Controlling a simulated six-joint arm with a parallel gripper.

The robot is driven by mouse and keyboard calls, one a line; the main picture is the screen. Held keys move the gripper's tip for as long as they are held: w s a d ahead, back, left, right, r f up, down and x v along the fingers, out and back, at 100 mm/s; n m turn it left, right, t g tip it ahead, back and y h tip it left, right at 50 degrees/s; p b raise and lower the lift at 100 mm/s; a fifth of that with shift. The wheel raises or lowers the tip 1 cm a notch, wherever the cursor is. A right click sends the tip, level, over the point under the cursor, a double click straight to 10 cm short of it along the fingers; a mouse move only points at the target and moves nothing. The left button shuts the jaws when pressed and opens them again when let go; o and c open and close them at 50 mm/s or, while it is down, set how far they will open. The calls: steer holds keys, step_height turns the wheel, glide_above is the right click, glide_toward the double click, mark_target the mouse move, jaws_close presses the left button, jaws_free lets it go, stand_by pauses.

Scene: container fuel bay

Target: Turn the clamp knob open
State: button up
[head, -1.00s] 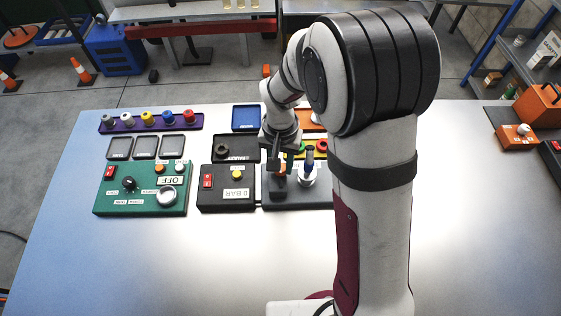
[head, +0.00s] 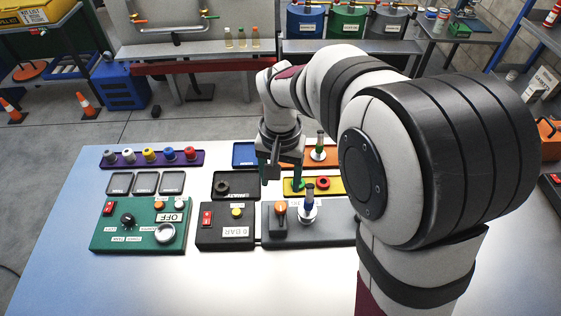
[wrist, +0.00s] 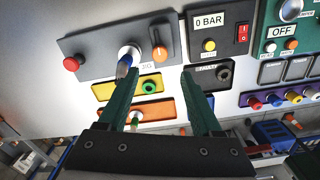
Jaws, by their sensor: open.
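My gripper (head: 284,183) is open and empty. In the head view its fingers hang just behind the knob, apart from it. In the wrist view (wrist: 160,76) the fingertips lie short of the knob, which shows beyond the gap between them. My arm hides the panel's right end in the head view.
A black panel with a 0 BAR label (head: 226,232) and a green panel (head: 140,236) stand to the left. Behind are a yellow tray with rings (head: 338,187), an orange tray (head: 331,162) and a dark tray (head: 243,194). The table front is clear.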

step_height(320, 180, up, 6)
steer(key=shift+r, duration=0.25)
steer(key=s+d+f+m+y, duration=0.1)
steer(key=s+d, duration=0.1)
steer(key=s, duration=0.9)
steer(key=s+d+f+m, duration=0.1)
steer(key=s+d, duration=0.2)
steer(key=s, duration=0.8)
steer(key=shift+y, duration=0.4)
